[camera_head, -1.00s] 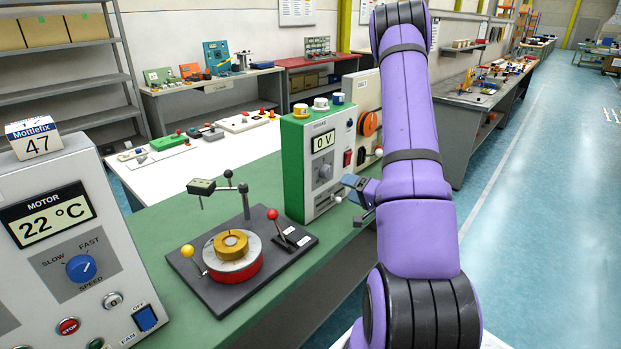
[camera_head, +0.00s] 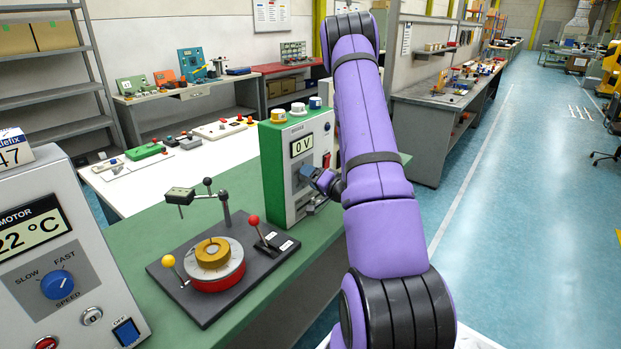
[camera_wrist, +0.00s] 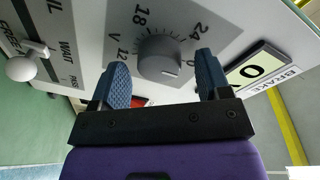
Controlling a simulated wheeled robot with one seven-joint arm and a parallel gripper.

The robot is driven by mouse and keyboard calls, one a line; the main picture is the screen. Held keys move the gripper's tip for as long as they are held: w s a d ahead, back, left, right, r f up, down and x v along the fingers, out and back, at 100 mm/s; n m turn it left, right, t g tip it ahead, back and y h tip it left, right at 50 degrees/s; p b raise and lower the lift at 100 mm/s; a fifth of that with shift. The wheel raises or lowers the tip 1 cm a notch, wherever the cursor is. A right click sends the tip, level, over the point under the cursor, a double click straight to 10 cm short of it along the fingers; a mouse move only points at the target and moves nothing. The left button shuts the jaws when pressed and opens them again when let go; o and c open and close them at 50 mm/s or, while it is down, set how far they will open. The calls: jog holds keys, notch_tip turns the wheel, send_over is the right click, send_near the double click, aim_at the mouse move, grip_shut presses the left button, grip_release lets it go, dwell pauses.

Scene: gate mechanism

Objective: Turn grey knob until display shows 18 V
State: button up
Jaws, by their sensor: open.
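The grey knob (camera_wrist: 160,58) is on the front panel of the brake box, with scale marks such as 12, 18 and 24 around it in the wrist view. My gripper (camera_wrist: 163,80) is open, with one blue fingertip on each side of the knob. I cannot tell whether the fingers touch it. In the head view my gripper (camera_head: 316,184) is at the front of the green and white brake box (camera_head: 272,180) and hides most of the knob. The display (camera_head: 302,146) reads 0 V; it also shows, rotated, in the wrist view (camera_wrist: 257,68).
A white lever ball (camera_wrist: 22,68) stands out from the panel beside the knob. A dark plate with a turntable (camera_head: 218,262) stands left of the box on the green bench. A motor panel (camera_head: 60,260) is at the far left. The aisle floor (camera_head: 500,200) is clear.

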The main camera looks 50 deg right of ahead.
jog(key=shift+w, duration=0.25)
jog(key=c, duration=0.9)
